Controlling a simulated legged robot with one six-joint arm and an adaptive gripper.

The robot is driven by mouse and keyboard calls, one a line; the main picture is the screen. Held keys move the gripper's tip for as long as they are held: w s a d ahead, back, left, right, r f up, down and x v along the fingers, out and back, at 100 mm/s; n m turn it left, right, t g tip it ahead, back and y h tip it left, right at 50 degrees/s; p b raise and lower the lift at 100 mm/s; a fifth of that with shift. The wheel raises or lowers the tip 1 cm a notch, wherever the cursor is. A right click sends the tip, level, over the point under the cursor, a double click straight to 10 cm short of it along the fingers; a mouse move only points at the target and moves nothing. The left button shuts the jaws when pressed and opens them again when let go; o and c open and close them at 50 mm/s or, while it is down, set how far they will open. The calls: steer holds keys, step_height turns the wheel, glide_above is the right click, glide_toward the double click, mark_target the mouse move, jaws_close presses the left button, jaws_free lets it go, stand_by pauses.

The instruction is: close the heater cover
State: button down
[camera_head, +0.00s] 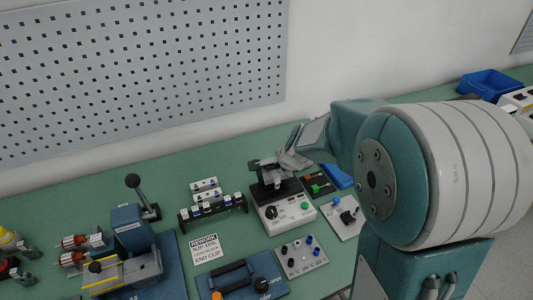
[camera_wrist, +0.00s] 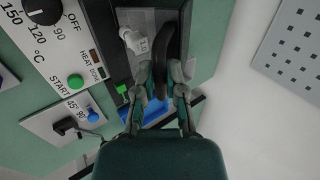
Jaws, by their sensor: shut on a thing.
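The heater (camera_head: 288,213) is a white box with a black dial, a green START button and a black top section. Its labelled front panel (camera_wrist: 60,55) fills the upper left of the wrist view. My gripper (camera_head: 283,163) is over the heater's black top. In the wrist view my gripper's fingers (camera_wrist: 163,92) are closed on a black curved handle (camera_wrist: 166,50), which appears to belong to the heater cover. A dark part (camera_head: 262,172) stands up beside the gripper in the head view. The gripper hides much of the cover, so its exact angle is unclear.
A black rack (camera_head: 212,209) with several white pieces stands left of the heater. A panel of knobs (camera_head: 301,256) lies in front, and a switch plate (camera_head: 343,216) lies to the right. A lever press (camera_head: 131,225) stands further left. The pegboard wall (camera_head: 150,70) is behind.

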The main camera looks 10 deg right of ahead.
steer(key=shift+s+d+f, duration=0.15)
steer(key=shift+s+f, duration=0.15)
steer(key=shift+s, duration=0.3)
steer(key=shift+s+d+f, duration=0.2)
steer(key=shift+s+f, duration=0.65)
steer(key=shift+s, duration=0.15)
steer(key=shift+s+d+f, duration=0.15)
steer(key=shift+s+f, duration=0.55)
steer(key=shift+f, duration=0.3)
